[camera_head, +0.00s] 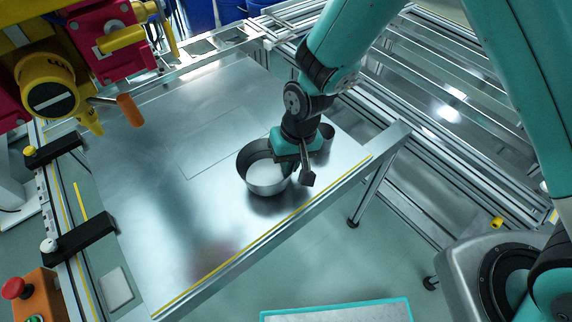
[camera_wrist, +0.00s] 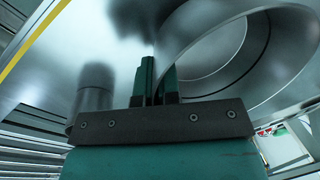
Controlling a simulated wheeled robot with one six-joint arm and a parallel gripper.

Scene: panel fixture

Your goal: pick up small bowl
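The small bowl (camera_head: 266,186) is a round, shiny metal bowl near the front right of the metal panel. My gripper (camera_head: 281,164) is at its right rim in the head view. In the wrist view, the bowl (camera_wrist: 290,80) fills the upper right. The two green fingers of my gripper (camera_wrist: 159,82) are close together there, with the bowl's wall between them, one finger outside and one inside. They look shut on the wall. I cannot tell whether the bowl's base touches the panel.
A small grey cylinder (camera_head: 327,138) stands right of my gripper. The metal panel (camera_head: 160,230) is clear to the left, with a yellow line along its front edge. Black clamps (camera_head: 80,238) and a yellow-and-red device with an orange handle (camera_head: 130,110) stand at the left.

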